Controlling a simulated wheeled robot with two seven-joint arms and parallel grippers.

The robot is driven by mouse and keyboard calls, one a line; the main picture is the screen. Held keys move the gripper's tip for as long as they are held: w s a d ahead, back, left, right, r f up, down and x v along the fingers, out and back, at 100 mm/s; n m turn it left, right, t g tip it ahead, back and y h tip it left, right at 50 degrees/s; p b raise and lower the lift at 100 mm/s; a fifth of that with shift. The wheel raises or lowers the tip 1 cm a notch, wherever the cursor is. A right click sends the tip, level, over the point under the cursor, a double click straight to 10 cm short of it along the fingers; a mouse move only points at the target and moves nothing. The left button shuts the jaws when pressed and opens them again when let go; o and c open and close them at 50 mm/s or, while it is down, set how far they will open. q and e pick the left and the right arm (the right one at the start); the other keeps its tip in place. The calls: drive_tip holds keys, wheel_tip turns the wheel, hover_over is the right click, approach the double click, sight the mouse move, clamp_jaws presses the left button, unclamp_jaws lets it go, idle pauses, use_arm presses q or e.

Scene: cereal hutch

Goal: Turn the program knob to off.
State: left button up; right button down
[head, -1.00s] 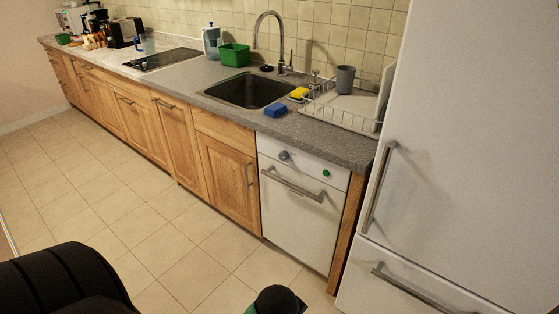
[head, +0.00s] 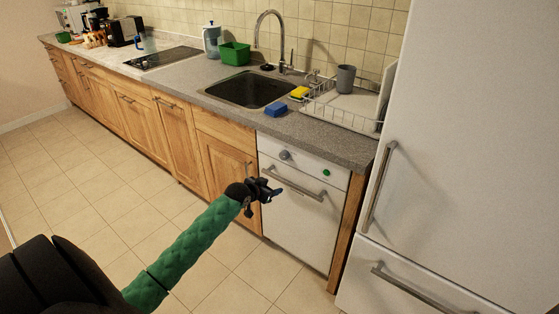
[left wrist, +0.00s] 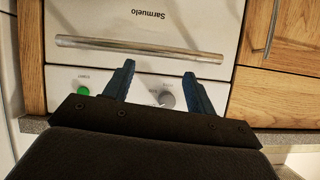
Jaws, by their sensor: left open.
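The program knob (head: 285,155) is a round grey dial on the white dishwasher's top panel (head: 305,168), left of a green button (head: 326,173). My left gripper (head: 272,189) is in front of the dishwasher, lower in the head view than the knob and near the handle's left end. In the left wrist view the picture is upside down. There the open blue fingers (left wrist: 160,70) are empty, and the knob (left wrist: 166,99) shows between them, partly covered by the gripper. I cannot read the knob's pointer or markings. My right gripper is out of view.
The dishwasher's bar handle (head: 293,186) sticks out below the panel, close to the left gripper. The grey counter (head: 330,147) overhangs above. A white fridge (head: 460,140) stands at the right. The tiled floor (head: 100,190) in front is clear.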

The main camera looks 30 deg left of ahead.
use_arm(q)
drive_tip(key=w+a+r+t, duration=0.1)
drive_tip(key=w+a+t, duration=0.1)
drive_tip(key=n+t, duration=0.1)
drive_tip(key=t, duration=0.2)
approach(282, 157)
drive_tip(key=w, duration=0.3)
drive_tip(key=w+p, duration=0.1)
drive_tip(key=w, duration=0.2)
drive_tip(key=shift+d+f, duration=0.1)
drive_tip(key=shift+d, duration=0.1)
drive_tip(key=shift+w, duration=0.85)
drive_tip(key=shift+w+f, duration=0.1)
drive_tip(key=shift+w, duration=0.05)
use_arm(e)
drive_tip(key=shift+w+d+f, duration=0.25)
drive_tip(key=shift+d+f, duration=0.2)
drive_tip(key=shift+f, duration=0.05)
